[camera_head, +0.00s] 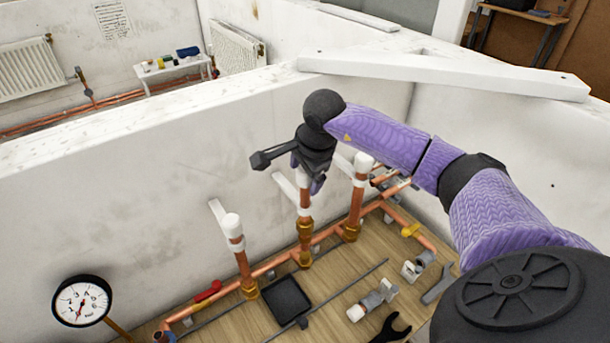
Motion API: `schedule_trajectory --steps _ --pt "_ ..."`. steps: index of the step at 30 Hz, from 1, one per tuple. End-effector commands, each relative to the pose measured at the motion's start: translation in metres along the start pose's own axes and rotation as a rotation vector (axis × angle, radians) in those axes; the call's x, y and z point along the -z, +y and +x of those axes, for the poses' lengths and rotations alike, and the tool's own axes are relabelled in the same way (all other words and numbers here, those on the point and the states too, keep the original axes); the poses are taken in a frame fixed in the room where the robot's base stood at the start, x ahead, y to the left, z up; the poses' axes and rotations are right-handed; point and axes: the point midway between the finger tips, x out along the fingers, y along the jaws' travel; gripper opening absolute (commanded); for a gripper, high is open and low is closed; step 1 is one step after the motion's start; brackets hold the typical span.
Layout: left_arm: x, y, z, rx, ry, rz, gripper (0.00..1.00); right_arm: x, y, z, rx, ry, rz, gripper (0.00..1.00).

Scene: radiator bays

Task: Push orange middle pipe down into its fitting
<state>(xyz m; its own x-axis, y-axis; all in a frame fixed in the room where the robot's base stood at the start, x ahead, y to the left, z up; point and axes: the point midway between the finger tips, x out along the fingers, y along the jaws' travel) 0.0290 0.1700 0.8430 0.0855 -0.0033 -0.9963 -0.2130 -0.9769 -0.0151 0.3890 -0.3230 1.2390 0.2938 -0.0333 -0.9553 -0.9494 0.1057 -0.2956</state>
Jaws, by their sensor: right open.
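The orange middle pipe (304,207) stands upright between two similar copper pipes. Its lower end is at a brass fitting (305,230) on the horizontal copper run; how deep it sits I cannot tell. My right gripper (308,182) is open at the top of the middle pipe and hides its upper end. Whether its fingers touch the pipe I cannot tell. My left gripper is not in view.
The left pipe (241,262) and the right pipe (356,203) have white tops and stand close on either side. A pressure gauge (81,301) is at the lower left. A black tray (286,298), a rod and tools lie on the wooden floor. A white wall (130,190) is behind.

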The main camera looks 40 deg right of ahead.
Motion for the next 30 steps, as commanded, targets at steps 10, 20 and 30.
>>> schedule_trajectory --steps 10,20,30 --pt "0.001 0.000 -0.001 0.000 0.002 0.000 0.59 0.000 0.000 -0.001 0.001 -0.001 0.000 0.40" --pt "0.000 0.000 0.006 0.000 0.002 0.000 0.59 0.000 0.001 0.006 0.003 -0.001 0.000 0.20" --pt "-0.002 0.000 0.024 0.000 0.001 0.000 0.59 0.000 0.008 0.026 0.003 -0.001 0.000 0.20"
